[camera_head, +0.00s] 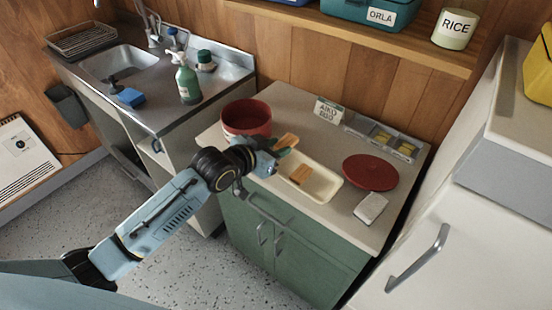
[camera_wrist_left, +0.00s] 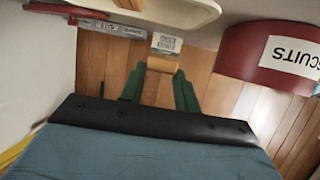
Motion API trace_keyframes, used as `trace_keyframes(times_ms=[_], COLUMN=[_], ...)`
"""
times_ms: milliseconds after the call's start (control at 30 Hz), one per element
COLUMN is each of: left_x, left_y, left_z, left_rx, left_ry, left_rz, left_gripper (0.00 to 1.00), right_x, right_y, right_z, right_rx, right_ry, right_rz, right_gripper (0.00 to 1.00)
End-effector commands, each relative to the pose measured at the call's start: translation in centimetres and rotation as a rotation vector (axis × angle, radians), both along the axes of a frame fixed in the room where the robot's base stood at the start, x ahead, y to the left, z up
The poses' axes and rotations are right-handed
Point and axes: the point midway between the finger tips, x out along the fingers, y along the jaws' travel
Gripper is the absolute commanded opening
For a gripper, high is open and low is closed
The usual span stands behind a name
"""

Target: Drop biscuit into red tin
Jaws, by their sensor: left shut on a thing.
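The red tin (camera_head: 246,130) stands open at the back left of the green cabinet's top. Its "BISCUITS" label shows on the red tin in the left wrist view (camera_wrist_left: 262,65). My left gripper (camera_head: 280,147) is shut on a tan biscuit (camera_head: 288,140), just right of the tin and apart from it. The held biscuit (camera_wrist_left: 163,63) shows between the green fingers in the left wrist view. Another biscuit (camera_head: 299,174) lies in the cream tray (camera_head: 324,191). My right gripper is not in view.
A round red lid (camera_head: 370,172) and a small white block (camera_head: 370,208) lie right of the tray. A lettered card (camera_head: 328,111) and a grey divided holder (camera_head: 380,138) stand along the back. The sink counter (camera_head: 150,110) is at left.

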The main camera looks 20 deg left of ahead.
Motion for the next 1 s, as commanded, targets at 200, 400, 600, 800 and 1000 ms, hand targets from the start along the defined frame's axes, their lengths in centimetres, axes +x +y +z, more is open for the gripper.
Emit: trace_keyframes(times_ms=[200,400,600,800,1000], left_x=[0.0,0.1,-0.5,-4.3,-8.2], left_y=[0.0,0.0,-0.1,0.6,2.8], left_z=[2.2,2.4,2.4,3.2,5.5], left_rx=[-0.002,-0.002,-0.002,-0.003,-0.004], left_ry=[-0.001,-0.002,-0.004,-0.005,-0.006], left_rz=[0.000,0.000,0.010,0.126,0.320], left_gripper=[0.11,0.10,0.10,0.10,0.10], right_x=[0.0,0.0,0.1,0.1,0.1], right_y=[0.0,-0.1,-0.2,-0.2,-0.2], right_z=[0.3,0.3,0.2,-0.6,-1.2], right_rx=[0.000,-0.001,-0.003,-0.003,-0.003], right_ry=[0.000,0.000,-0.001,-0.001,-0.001], right_rz=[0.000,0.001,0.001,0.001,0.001], right_gripper=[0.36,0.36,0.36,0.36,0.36])
